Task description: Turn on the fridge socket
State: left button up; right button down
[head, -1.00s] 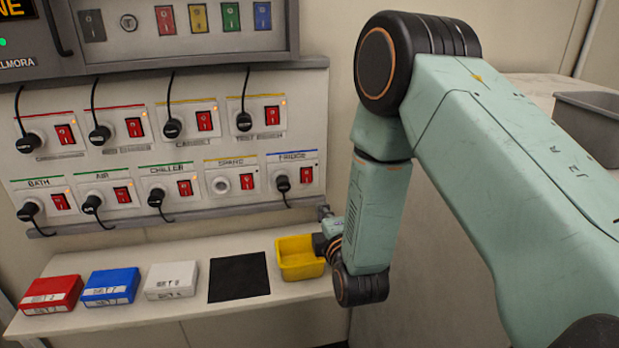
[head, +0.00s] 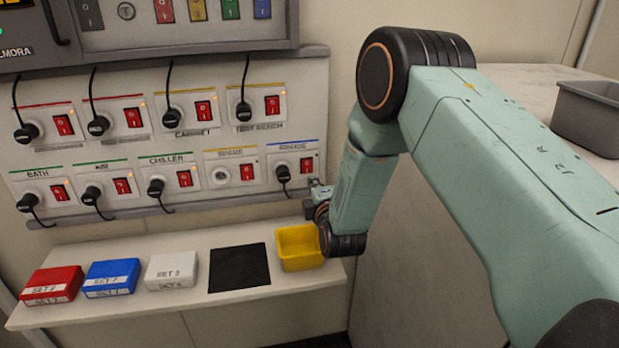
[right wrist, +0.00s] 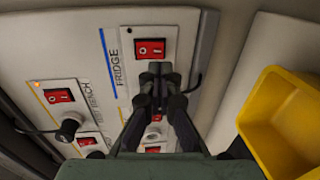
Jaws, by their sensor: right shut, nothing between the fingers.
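The fridge socket (head: 293,168) is at the right end of the lower row on the wall panel, under a blue stripe. A black plug (head: 283,173) sits in it, with a red rocker switch (head: 306,165) to its right. I see no lit lamp on it. The right wrist view shows the FRIDGE label (right wrist: 115,66) and the red switch (right wrist: 150,49). My right gripper (head: 319,187) is at the panel's lower right edge. In the right wrist view its shut, empty fingertips (right wrist: 160,70) appear just below the switch and hide the plug; contact cannot be told. My left gripper is not in view.
A yellow bin (head: 300,262) stands on the shelf (head: 190,305) below my right gripper. A black mat (head: 239,267) and white, blue and red boxes lie left of it. The spare socket (head: 231,175) is beside the fridge socket. Other sockets hold corded plugs.

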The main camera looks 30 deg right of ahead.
aim_at(307, 173)
jog(key=shift+x, duration=2.5)
jog(key=shift+w+d+f+b, duration=0.1)
jog(key=shift+w+f+b, duration=0.2)
jog(key=shift+b, duration=0.6)
jog(key=shift+r, duration=0.2)
jog(key=shift+s+f, duration=0.1)
jog(key=shift+s, duration=0.05)
